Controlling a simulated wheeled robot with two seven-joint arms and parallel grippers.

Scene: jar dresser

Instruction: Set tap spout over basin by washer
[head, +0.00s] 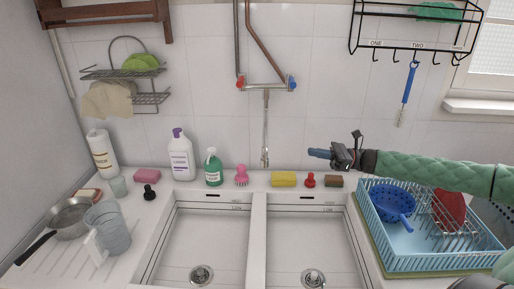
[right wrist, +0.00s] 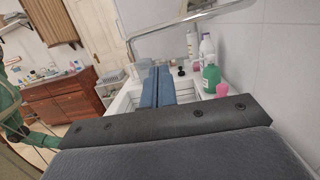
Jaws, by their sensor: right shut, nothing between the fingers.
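The tap (head: 266,87) is on the tiled wall, with a red knob at its left and a blue knob at its right. Its long thin metal spout (head: 266,130) points toward me, in line with the divider between the left basin (head: 205,235) and the right basin (head: 308,240). The spout also shows in the right wrist view (right wrist: 175,30). My right gripper (head: 319,153) is shut and empty, to the right of the spout and apart from it. Its closed blue fingers (right wrist: 157,88) point left. My left gripper is not in view. I cannot make out a washer.
A yellow sponge (head: 284,179), pink brush (head: 242,176), green bottle (head: 212,168) and white bottle (head: 180,158) stand along the back ledge. A blue dish rack (head: 400,262) is at right, under my right arm. A black wall rack (head: 412,47) hangs above. Both basins are empty.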

